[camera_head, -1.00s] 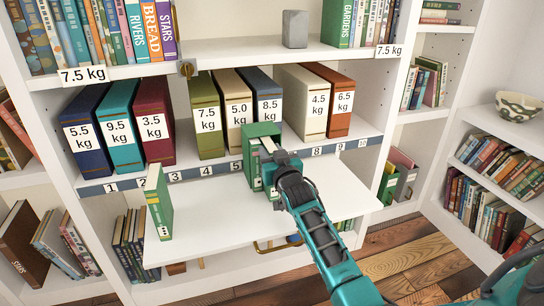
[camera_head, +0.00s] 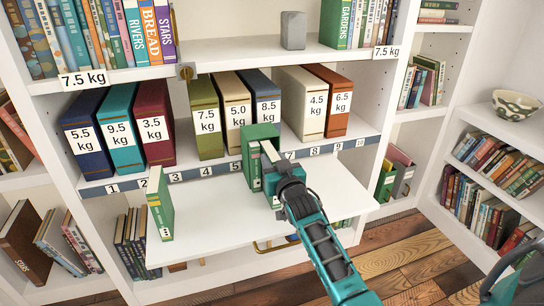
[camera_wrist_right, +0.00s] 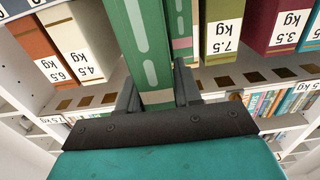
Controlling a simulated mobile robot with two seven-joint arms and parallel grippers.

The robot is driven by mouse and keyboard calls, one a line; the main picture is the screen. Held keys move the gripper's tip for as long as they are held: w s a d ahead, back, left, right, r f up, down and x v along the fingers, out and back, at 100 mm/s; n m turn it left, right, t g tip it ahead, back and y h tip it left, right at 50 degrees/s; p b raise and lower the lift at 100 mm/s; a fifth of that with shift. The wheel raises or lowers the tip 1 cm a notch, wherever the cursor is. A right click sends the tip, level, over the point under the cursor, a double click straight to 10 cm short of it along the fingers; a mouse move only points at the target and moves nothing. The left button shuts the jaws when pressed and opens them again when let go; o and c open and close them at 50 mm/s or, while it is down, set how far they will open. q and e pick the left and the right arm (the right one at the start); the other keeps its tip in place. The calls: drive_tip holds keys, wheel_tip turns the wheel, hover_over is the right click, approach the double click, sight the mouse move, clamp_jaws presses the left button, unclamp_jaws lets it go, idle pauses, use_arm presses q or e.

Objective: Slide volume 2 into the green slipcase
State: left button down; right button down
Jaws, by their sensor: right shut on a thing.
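The green slipcase (camera_head: 262,132) stands upright on the white pull-out board, in front of the numbered shelf. A green volume with light bands (camera_head: 255,170) shows at its left front. My right gripper (camera_head: 272,165) is shut on another green volume, whose pale top edge (camera_head: 268,150) shows at the slipcase's front. In the right wrist view this held volume (camera_wrist_right: 152,55) is upright between the fingers; how deep it sits in the slipcase is hidden. A separate green volume with white dots (camera_head: 160,205) stands at the board's left. My left gripper is not in view.
The white board (camera_head: 220,220) has free room between the lone volume and the slipcase. Behind it, several weight-labelled binders, such as the olive one (camera_head: 206,115), stand on the shelf. A grey block (camera_head: 293,30) sits on the upper shelf.

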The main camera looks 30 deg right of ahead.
drive_tip(key=shift+p+v, duration=1.05)
drive_tip(key=shift+v, duration=0.45)
drive_tip(key=shift+r, duration=0.1)
drive_tip(key=shift+p, duration=0.6)
idle(0.8)
